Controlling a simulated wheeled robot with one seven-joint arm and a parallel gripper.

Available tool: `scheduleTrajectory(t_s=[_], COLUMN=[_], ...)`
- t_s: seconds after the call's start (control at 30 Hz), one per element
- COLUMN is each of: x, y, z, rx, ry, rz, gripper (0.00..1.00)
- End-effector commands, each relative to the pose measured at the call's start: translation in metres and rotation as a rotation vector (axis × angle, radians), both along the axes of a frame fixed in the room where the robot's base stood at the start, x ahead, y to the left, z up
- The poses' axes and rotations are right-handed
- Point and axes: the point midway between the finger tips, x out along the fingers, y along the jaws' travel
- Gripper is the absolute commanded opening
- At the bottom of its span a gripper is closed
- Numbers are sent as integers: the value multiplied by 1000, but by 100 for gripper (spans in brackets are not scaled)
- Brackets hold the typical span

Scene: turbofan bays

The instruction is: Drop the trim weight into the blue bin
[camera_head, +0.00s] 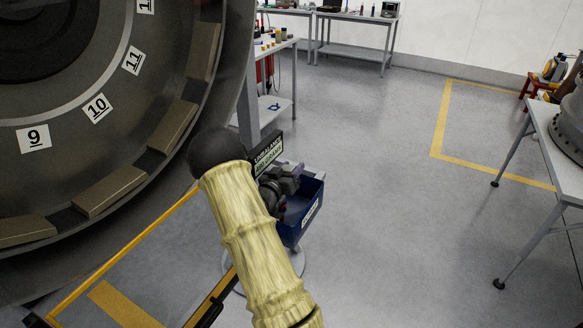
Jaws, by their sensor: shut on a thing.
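The blue bin (313,212) stands just right of the big turbofan, with a white label on its front. My gripper (290,183) is over the bin's left part, partly hidden behind my own pale yellow arm. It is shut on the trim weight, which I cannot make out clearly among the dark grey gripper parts. I cannot tell whether the gripper's tips are above the bin's rim or inside it. The bin's inside is mostly hidden.
A dark sign (268,153) reading "UNBALANCE 200 GRAMS" stands behind the bin. The turbofan (60,195), with numbered slots and tan blocks, fills the left. A yellow rail (120,250) runs below it. A grey table (560,165) is at right. The floor between is clear.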

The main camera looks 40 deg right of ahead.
Motion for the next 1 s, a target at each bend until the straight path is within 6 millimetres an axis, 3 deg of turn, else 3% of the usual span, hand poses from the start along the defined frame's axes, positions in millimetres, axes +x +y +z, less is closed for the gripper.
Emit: scheduleTrajectory(t_s=[0.17, 0.2, 0.3, 0.7, 1.0], x=[0, -1, -1, 0, 0], y=[-1, -1, -2, 0, -1], z=[1, 1, 1, 4, 43], rx=[-2, -2, -1, 1, -2], ry=[-2, -2, -2, -1, -5], rz=[-2, -2, -3, -1, -1], gripper=[7, 46, 65, 67, 67])
